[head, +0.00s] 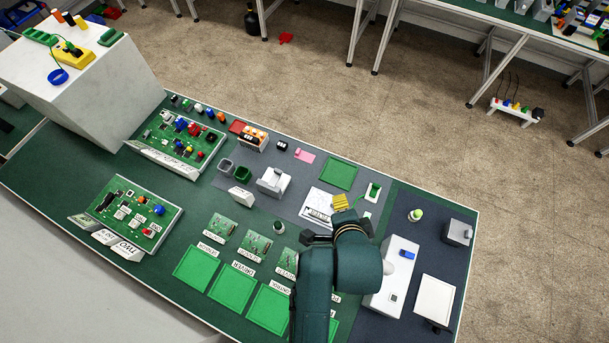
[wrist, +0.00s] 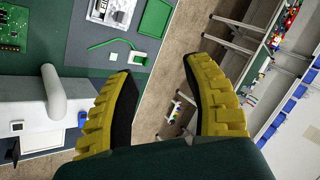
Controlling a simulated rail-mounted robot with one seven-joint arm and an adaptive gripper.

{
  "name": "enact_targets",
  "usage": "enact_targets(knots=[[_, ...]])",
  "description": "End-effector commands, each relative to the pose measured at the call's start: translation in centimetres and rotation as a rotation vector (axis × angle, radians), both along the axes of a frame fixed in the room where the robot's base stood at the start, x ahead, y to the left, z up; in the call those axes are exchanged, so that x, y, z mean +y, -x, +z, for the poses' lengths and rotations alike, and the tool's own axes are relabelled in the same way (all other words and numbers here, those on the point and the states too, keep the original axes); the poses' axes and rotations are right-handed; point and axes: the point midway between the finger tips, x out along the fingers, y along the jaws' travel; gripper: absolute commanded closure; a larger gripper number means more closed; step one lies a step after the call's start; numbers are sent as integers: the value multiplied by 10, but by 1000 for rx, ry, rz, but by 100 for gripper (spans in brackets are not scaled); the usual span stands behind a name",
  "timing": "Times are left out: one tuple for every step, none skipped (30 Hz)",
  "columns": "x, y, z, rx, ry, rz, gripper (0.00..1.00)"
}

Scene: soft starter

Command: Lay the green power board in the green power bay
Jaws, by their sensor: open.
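My gripper (head: 343,202) is open and empty in the head view, above the right half of the bench. Its yellow fingers stand wide apart in the wrist view (wrist: 163,68), with nothing between them. Green circuit boards lie in a row, one at left (head: 222,226), one in the middle (head: 255,244), one beside my arm (head: 287,261). A green board (wrist: 22,28) also shows at the wrist view's upper left; I cannot tell if it is the power board. Flat green bays (head: 195,268) line the front edge. My arm hides part of the rightmost bay (head: 332,328) and its label.
A white case (head: 392,275) with a blue part stands right of my arm. A green pad (head: 339,173) and a white holder with a green insert (head: 373,192) lie beyond my gripper. Populated boards (head: 178,138) and small bins (head: 243,174) occupy the left.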

Motion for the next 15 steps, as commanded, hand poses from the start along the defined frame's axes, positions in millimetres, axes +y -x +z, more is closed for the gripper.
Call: enact_targets(knots=[[-1,36,-61,162,-98,-133,50],[-1,57,-89,245,-148,-217,50],[-1,84,-119,345,-201,-325,50],[0,103,-138,410,-231,-401,50],[1,121,-153,467,-253,-468,50],[2,141,-169,529,-274,-543,50],[3,152,-178,564,-285,-591,50],[4,162,-184,592,-292,-629,50],[4,171,-190,617,-299,-664,50],[4,175,-195,628,-301,-683,50],[5,178,-199,637,-302,-693,50],[5,179,-205,641,-304,-700,50],[5,179,-210,640,-304,-701,50],[5,179,-217,640,-304,-701,50],[5,180,-227,643,-304,-700,50]])
